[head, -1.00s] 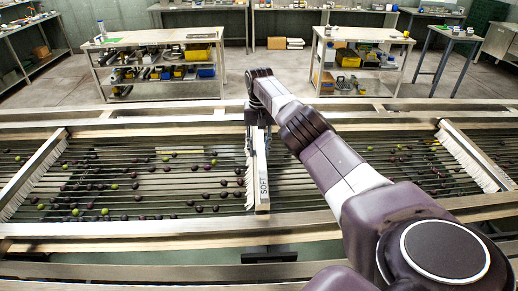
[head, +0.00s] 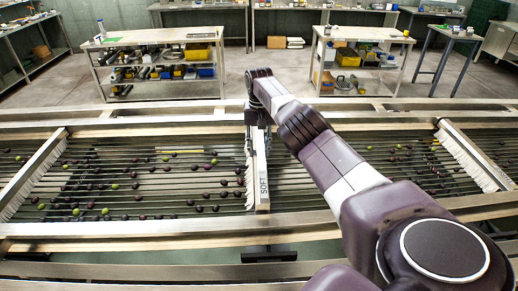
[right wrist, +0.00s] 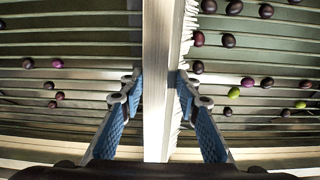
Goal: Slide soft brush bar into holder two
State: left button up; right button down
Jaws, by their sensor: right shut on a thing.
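The soft brush bar (head: 262,182), a pale bar with white bristles and the label SOFT, stands lengthwise over the rollers near the middle of the head view. My right gripper (head: 258,122) is over its far part. In the right wrist view the bar (right wrist: 157,60) runs between the blue fingers of my right gripper (right wrist: 158,84), which is shut on it. Its white bristles show on the right side. I cannot make out which part is holder two, or whether the bar's ends are seated. My left gripper is not in view.
Two other brush bars stand over the rollers, one at left (head: 32,172) and one at right (head: 474,157). Dark and green olives (head: 104,211) lie between the rollers. A metal front rail (head: 120,230) edges the machine. Two workbenches (head: 160,38) stand behind.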

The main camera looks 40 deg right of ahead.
aim_at(259, 150)
jog(key=shift+f+b, duration=1.05)
jog(key=shift+f, duration=0.2)
jog(key=c, duration=1.5)
grip_release()
jog(key=shift+c, duration=0.2)
jog(key=shift+o, duration=0.8)
jog(key=shift+s, duration=0.1)
notch_tip(259, 150, up, 12)
jog(key=shift+r, duration=0.1)
